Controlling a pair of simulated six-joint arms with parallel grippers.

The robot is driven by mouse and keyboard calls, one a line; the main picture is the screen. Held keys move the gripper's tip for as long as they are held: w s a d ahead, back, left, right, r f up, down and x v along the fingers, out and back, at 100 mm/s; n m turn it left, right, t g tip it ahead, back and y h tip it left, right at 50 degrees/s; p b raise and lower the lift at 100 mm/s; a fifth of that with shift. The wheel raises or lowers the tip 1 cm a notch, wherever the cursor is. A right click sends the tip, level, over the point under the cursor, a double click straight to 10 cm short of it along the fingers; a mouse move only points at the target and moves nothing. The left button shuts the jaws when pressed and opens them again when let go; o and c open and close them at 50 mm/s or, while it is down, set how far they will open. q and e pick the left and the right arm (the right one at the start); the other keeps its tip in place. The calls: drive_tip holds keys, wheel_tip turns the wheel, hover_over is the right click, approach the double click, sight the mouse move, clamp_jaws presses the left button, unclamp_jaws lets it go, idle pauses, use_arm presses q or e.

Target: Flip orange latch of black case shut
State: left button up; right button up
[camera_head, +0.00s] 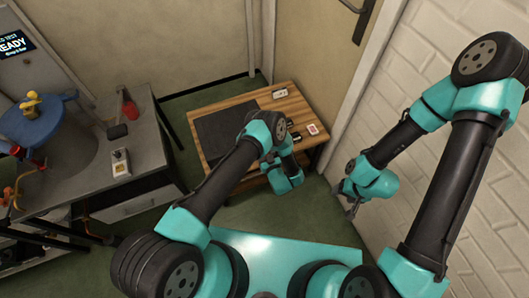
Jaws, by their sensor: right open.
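The dark case (222,130) appears as a flat dark slab on the low wooden table (203,156), partly covered by my left arm. I cannot make out an orange latch on it. My left arm reaches over the right part of the table, and its wrist end hangs by the table's front right; the left gripper's fingers cannot be made out. My right gripper (350,205) is open and empty, pointing down to the right of the table near the white brick wall, apart from the case.
A white item (280,93) and a red-and-white card (312,129) lie on the table. Green floor lies between counter and table.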

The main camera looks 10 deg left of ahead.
use_arm(q)
drive_tip(key=shift+o, duration=0.4)
drive_tip(key=v, duration=1.7)
drive_tip(key=shift+s, duration=0.25)
